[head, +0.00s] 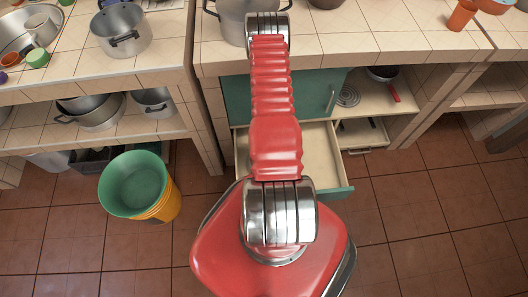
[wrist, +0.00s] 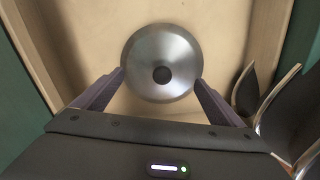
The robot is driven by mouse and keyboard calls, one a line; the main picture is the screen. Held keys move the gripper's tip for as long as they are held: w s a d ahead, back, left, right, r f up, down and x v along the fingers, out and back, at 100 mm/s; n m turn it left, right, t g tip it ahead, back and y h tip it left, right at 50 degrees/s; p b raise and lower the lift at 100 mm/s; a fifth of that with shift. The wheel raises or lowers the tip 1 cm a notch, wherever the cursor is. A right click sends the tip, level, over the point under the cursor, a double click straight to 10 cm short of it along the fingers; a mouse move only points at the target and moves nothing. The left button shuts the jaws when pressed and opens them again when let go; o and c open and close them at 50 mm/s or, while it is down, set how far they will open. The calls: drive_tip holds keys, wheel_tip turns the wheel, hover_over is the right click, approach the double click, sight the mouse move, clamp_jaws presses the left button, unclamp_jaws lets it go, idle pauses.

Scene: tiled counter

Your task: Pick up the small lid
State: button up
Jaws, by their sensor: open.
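The small lid (wrist: 160,50) is a round, silvery metal disc with a dark knob at its centre. In the wrist view it lies on the pale bottom of the open drawer (wrist: 230,25). My gripper (wrist: 160,76) is open, with its two dark fingers at the left and right of the lid's near half. The fingertips are close to the rim; I cannot tell whether they touch it. Nothing is held. In the head view the drawer (head: 315,150) is pulled out under the counter, and my red arm covers part of it. The lid and gripper do not show there.
Dark curved pieces with shiny edges (wrist: 275,100) are at the wrist view's right. The drawer's teal front (head: 335,192) sticks out. Green and yellow buckets (head: 135,187) stand on the floor at left. Pots (head: 122,30) stand on the tiled counter (head: 400,42).

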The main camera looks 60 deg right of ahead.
drive_tip(key=shift+a+f, duration=0.2)
drive_tip(key=shift+f, duration=1.1)
drive_tip(key=shift+a+f, duration=0.15)
drive_tip(key=shift+f, duration=1.15)
drive_tip(key=shift+a, duration=0.1)
drive_tip(key=c, duration=1.1)
